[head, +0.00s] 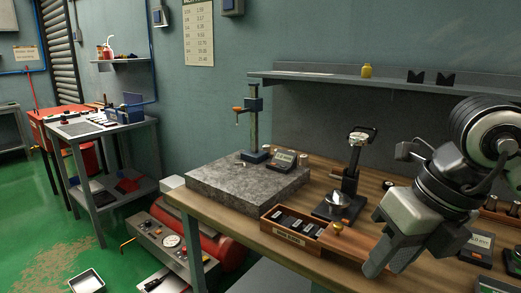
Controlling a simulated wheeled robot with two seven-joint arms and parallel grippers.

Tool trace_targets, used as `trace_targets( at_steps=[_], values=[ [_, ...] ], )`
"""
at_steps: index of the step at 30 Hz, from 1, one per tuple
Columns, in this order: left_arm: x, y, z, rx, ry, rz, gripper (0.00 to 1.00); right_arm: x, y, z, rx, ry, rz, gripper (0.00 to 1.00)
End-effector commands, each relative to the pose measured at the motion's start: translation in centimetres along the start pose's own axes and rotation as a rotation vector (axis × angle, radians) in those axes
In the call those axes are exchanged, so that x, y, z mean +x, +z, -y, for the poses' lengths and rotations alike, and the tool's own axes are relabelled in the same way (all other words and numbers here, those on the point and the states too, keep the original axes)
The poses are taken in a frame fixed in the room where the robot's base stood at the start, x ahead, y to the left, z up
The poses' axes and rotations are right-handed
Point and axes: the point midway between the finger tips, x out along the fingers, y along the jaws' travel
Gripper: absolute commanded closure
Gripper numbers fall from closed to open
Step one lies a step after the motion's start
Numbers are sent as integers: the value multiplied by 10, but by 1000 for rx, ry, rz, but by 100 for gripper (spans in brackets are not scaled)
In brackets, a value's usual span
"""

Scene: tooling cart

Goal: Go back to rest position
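My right arm comes in from the right edge, and its gripper (376,266) points down and to the left over the front of the wooden bench (230,232). The fingers overlap in this view, so I cannot see a gap or anything held between them. The gripper is just right of a wooden box (283,239) with dark gauge pieces in it; I cannot tell whether it touches the box's brown right part. My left gripper is out of view.
A granite plate (225,188) carries a gauge stand (254,130) and a small display (284,160). A dial stand (351,170) stands behind the box. A shelf (320,77) runs above. A grey cart (88,190) and red compressor (215,247) are left. Green floor is open there.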

Motion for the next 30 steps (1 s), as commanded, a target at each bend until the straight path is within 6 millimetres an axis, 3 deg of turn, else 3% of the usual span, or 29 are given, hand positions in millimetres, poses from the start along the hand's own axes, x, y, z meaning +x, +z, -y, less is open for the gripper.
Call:
trace_targets(
  at_steps=[3, 10, 15, 17, 20, 23, 26, 30],
  values=[
    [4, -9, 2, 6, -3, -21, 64, 20, -9, -31, -49, 176, -56, 66],
    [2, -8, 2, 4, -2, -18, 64, 40, -30, -108, -92, 654, -150, 66],
    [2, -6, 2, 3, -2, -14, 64, 21, -35, -169, 51, 1231, -177, 66],
    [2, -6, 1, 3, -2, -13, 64, 8, -25, -178, 180, 1451, -157, 66],
    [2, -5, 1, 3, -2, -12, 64, -1, 2, -168, 482, 1755, -88, 66],
    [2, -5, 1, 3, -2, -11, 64, 16, 30, -132, 884, 1955, 11, 66],
    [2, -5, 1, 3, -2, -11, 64, 64, 43, -82, 1362, 2015, 120, 66],
    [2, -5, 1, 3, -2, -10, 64, 152, 19, -24, 1961, 1878, 224, 66]
  ],
)
